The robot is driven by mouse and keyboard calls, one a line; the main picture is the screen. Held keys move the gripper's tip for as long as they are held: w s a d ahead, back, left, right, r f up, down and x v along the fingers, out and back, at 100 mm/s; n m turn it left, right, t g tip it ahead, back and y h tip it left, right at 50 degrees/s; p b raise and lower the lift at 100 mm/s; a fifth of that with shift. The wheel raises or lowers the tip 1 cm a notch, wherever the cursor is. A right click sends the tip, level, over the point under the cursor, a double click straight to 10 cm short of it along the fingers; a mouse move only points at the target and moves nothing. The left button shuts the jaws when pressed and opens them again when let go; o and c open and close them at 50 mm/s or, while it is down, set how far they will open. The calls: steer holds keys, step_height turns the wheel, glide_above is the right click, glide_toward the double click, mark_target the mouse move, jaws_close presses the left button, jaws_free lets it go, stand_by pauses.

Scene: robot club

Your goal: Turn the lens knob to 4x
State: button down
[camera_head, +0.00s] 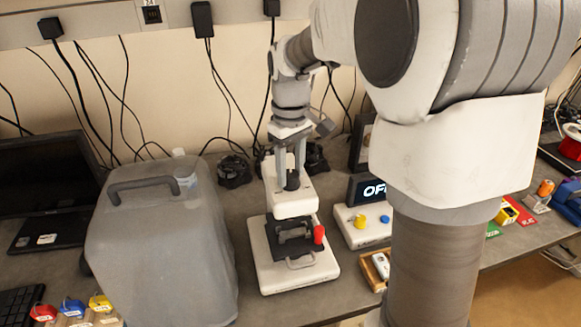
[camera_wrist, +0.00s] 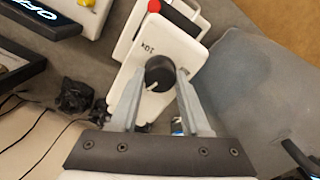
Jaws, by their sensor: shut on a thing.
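The lens knob (camera_wrist: 160,73) is a black round knob on top of the white microscope (camera_wrist: 185,45). A white pointer line shows on the knob, towards the lower left in the wrist view. A "10x" mark stands above the knob there; I cannot see a 4x mark. My gripper (camera_wrist: 161,78) is shut on the knob, one finger on each side. In the head view the microscope (camera_head: 293,206) stands upright on the table, with my gripper (camera_head: 292,172) reaching down onto the knob (camera_head: 292,181) from above. A red knob (camera_head: 319,234) sits at the stage's right side.
A large grey translucent cover with a handle (camera_head: 165,245) stands close on the left. A white box with yellow and blue buttons (camera_head: 362,229) and an "OFF" display (camera_head: 369,189) are on the right. Black cables hang along the wall behind.

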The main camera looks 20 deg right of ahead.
steer(key=shift+n, duration=1.7)
steer(key=shift+c, duration=1.8)
jaws_free()
step_height(320, 180, up, 18)
steer(key=p, duration=0.1)
steer(key=shift+f, duration=0.25)
steer(key=shift+s, duration=0.1)
